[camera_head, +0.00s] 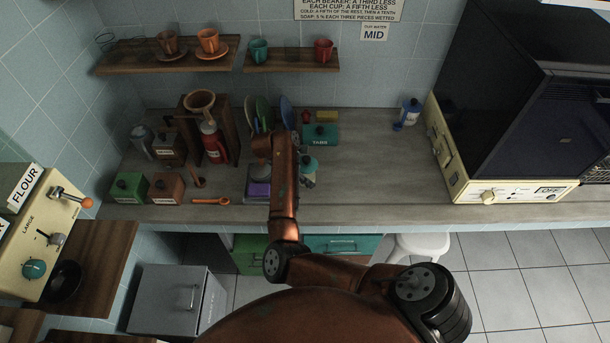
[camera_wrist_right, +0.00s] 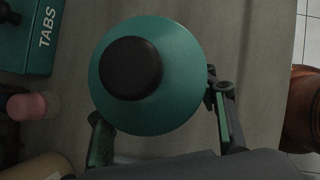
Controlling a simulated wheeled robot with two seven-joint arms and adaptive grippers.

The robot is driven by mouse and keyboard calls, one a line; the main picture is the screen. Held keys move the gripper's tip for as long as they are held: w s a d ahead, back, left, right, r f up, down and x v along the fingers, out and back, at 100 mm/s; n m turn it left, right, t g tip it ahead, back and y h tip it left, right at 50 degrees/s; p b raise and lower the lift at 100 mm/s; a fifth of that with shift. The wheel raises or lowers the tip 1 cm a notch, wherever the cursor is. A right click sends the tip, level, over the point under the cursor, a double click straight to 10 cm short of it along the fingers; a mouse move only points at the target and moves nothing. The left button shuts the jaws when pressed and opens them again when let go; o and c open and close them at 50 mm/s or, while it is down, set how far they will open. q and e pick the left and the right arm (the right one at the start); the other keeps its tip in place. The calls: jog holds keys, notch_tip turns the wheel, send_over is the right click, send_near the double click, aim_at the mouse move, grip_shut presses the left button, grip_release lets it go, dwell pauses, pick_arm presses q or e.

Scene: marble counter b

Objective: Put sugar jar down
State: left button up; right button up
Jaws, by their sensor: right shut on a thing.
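A round teal jar with a black knob (camera_wrist_right: 145,75) fills the middle of the right wrist view, seen from above. No label shows on it, so I take it as the sugar jar from its place in my grip. My right gripper (camera_wrist_right: 158,108) is shut on it, one finger on each side. In the head view the jar (camera_head: 309,166) is partly hidden beside my right arm, over the counter (camera_head: 370,180). I cannot tell whether its base touches the counter. My left gripper is not in view.
A teal TABS box (camera_head: 320,134) stands just behind the jar. A purple-and-grey sponge-like item (camera_head: 259,188) lies to the left, with an orange spoon (camera_head: 211,201) further left. A blue-and-white bottle (camera_head: 410,112) stands back right. Counter between jar and cream machine (camera_head: 510,190) is clear.

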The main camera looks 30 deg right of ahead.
jog(key=shift+f, duration=0.2)
jog(key=o, duration=1.5)
jog(key=shift+f, duration=0.1)
